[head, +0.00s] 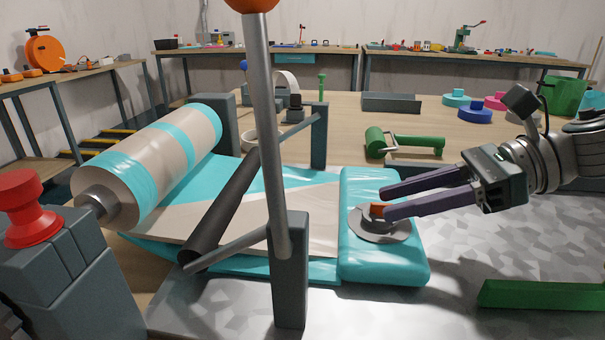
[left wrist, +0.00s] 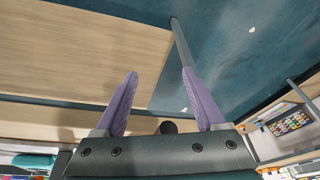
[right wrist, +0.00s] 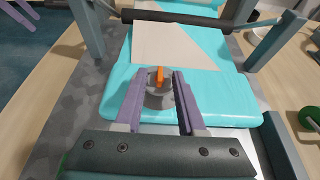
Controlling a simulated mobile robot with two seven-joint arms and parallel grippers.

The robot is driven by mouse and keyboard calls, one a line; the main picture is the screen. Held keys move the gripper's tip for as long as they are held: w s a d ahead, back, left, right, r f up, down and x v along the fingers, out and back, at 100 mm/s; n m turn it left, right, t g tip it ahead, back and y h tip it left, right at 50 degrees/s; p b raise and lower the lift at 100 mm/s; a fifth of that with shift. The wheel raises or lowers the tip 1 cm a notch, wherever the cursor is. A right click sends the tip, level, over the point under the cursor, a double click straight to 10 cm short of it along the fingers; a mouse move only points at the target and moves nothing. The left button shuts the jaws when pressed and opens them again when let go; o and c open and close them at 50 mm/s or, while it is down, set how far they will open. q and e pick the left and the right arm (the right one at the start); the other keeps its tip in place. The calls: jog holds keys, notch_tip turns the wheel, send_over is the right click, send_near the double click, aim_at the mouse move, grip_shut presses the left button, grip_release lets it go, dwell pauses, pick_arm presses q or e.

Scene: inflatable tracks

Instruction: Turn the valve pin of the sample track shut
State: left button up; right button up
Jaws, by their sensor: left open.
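The sample track is a turquoise and cream sheet. Its puffed turquoise end (head: 385,262) lies on the metal bench and carries a round grey valve (head: 372,228) with a small orange pin (head: 376,208). In the right wrist view the orange pin (right wrist: 160,74) stands upright on the valve (right wrist: 159,96). My right gripper (head: 386,203) is open, with its purple fingers reaching in from the right, one on each side of the valve; I cannot tell whether they touch it. My left gripper (left wrist: 158,82) is open and empty in the left wrist view, away from the valve.
A dark roller (head: 225,205) crosses the track, and a lever post (head: 268,130) stands in front. A striped roll (head: 150,165) and red knob (head: 30,208) are at left. A green hand roller (head: 405,144) lies behind. A green bar (head: 540,295) is at front right.

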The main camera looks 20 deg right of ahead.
grip_shut()
dwell(0.4)
